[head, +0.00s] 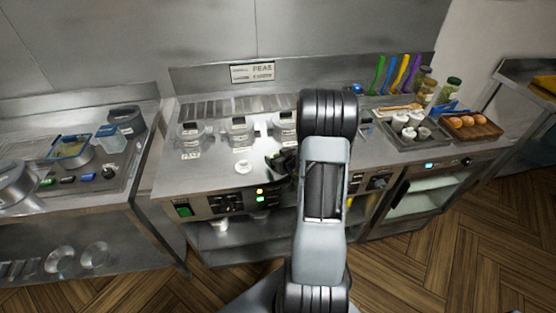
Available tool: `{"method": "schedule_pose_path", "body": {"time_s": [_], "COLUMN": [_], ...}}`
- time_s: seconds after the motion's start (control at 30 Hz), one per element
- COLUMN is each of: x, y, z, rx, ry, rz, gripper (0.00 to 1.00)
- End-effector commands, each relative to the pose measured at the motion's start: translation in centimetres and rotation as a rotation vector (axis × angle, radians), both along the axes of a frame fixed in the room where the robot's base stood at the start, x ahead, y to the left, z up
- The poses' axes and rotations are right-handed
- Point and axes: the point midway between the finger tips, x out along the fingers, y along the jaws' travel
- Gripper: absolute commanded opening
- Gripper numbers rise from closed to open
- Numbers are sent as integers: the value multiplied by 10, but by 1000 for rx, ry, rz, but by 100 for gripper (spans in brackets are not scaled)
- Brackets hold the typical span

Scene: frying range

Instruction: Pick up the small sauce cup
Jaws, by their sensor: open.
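A small round white cup (243,166) stands by itself on the steel counter (190,180), left of my arm. It looks like the small sauce cup, but it is too small in view to be certain. My gripper (276,161) is dark and open, low over the counter just right of this cup. A gap of bare steel shows between them. My arm hides part of the gripper and the counter behind it. Several other small white cups (400,122) stand in a tray (420,142) at the right.
Lidded clear containers (238,130) stand in a row behind the cup. A wooden tray (488,131) of brown round items, jars (451,90) and coloured-handled tools (400,72) are at the right. The counter front left of the cup is clear.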

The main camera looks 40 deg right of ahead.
Motion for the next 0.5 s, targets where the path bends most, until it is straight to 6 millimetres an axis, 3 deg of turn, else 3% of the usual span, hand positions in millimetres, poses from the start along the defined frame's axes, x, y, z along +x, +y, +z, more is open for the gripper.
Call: {"method": "schedule_pose_path", "body": {"time_s": [0.2,0.5], "x": [0,0], "y": [0,0], "z": [0,0], "rx": [0,0], "ry": [0,0], "rz": [-1,-1], "gripper": [79,52]}}
